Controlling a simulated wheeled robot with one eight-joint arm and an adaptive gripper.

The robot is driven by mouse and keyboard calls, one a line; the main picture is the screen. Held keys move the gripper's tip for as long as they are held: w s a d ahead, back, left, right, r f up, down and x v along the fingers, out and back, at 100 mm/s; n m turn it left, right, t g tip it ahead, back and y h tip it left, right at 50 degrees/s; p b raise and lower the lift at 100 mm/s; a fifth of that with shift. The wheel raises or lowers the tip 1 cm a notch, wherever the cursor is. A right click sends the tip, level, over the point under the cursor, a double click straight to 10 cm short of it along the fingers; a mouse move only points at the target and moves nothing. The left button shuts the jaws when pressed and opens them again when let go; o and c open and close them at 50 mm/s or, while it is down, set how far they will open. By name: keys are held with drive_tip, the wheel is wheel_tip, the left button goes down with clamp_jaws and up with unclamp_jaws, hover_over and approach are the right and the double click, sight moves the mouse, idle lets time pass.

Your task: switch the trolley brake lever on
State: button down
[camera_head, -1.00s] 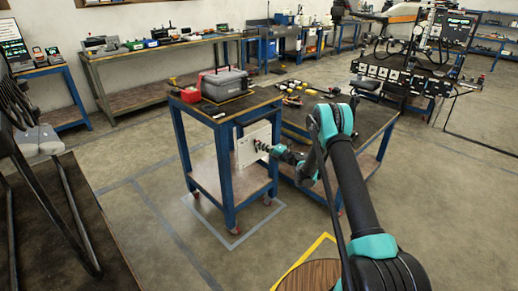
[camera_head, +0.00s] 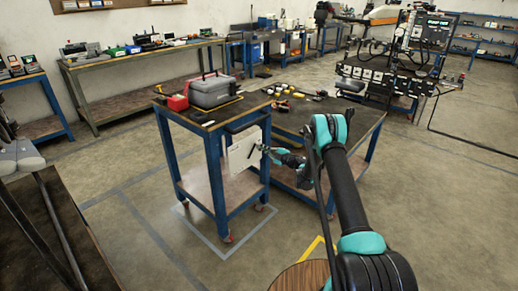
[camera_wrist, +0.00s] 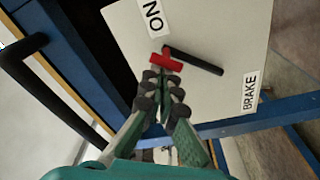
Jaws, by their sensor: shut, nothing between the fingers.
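The trolley (camera_head: 217,182) is a blue-framed cart with a white brake panel (camera_head: 238,157) on its side facing my arm. In the wrist view the panel (camera_wrist: 215,30) carries an ON label (camera_wrist: 154,17) and a BRAKE label (camera_wrist: 250,92). The brake lever is a black bar (camera_wrist: 200,62) with a red piece (camera_wrist: 165,63) at the end nearer the ON label. My gripper (camera_wrist: 160,82) is shut and empty, its fingertips just below the red piece. I cannot tell whether they touch it. In the head view my gripper (camera_head: 272,154) is close to the panel.
A grey toolbox (camera_head: 210,91) and a red box (camera_head: 177,103) stand on the trolley top. A blue-legged workbench (camera_head: 340,120) with small items stands just behind and right of the trolley. Open floor (camera_head: 120,215) lies to the left.

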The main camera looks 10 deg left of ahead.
drive_tip(key=shift+w+d+f, duration=0.4)
drive_tip(key=shift+w+f, duration=0.05)
drive_tip(key=shift+w, duration=0.05)
drive_tip(key=shift+w+d, duration=0.15)
idle(0.3)
